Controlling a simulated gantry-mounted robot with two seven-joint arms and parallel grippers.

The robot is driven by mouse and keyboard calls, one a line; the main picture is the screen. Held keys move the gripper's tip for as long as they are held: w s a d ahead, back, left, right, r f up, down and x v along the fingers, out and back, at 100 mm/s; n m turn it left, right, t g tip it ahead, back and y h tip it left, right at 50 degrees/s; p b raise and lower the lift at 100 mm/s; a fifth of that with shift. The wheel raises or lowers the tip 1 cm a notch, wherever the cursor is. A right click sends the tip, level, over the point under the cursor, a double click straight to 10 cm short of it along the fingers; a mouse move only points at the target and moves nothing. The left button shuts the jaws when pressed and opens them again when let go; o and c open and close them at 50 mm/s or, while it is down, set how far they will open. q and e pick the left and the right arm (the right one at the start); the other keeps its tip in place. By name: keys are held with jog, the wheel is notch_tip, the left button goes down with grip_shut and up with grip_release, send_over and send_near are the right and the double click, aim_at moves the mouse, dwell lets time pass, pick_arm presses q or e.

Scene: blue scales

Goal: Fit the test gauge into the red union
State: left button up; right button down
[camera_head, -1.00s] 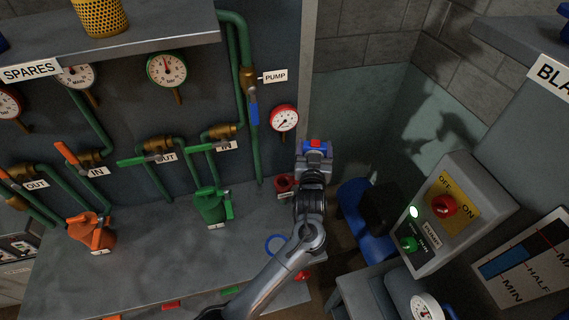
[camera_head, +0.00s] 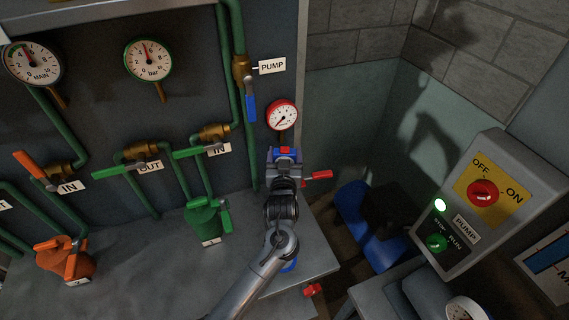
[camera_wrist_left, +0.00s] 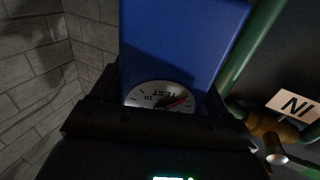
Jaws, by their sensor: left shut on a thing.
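The test gauge (camera_wrist_left: 161,97) is a blue block-like body with a white TEST dial and red needle in the left wrist view. My left gripper (camera_head: 285,160) is shut on it. In the head view its blue and red top (camera_head: 285,151) shows at the gripper's end, below the red-rimmed wall gauge. The red union is mostly hidden behind my left gripper and wrist; a red lever (camera_head: 318,175), seemingly part of it, sticks out to the right. I cannot tell whether gauge and union touch. My right gripper is not in view.
The red-rimmed wall gauge (camera_head: 282,115) and blue valve lever (camera_head: 250,107) are close behind the gripper. The green union (camera_head: 207,221) and orange union (camera_head: 66,262) stand left on the grey bench (camera_head: 150,275). The pump switch box (camera_head: 490,200) is at the right.

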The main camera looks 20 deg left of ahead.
pick_arm(q)
jog(key=shift+f+b, duration=0.35)
jog(key=shift+f, duration=0.35)
jog(key=shift+r, duration=0.1)
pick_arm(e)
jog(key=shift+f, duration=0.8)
pick_arm(q)
jog(key=shift+f, duration=0.35)
jog(key=o, duration=1.7)
jog(key=shift+f, duration=0.1)
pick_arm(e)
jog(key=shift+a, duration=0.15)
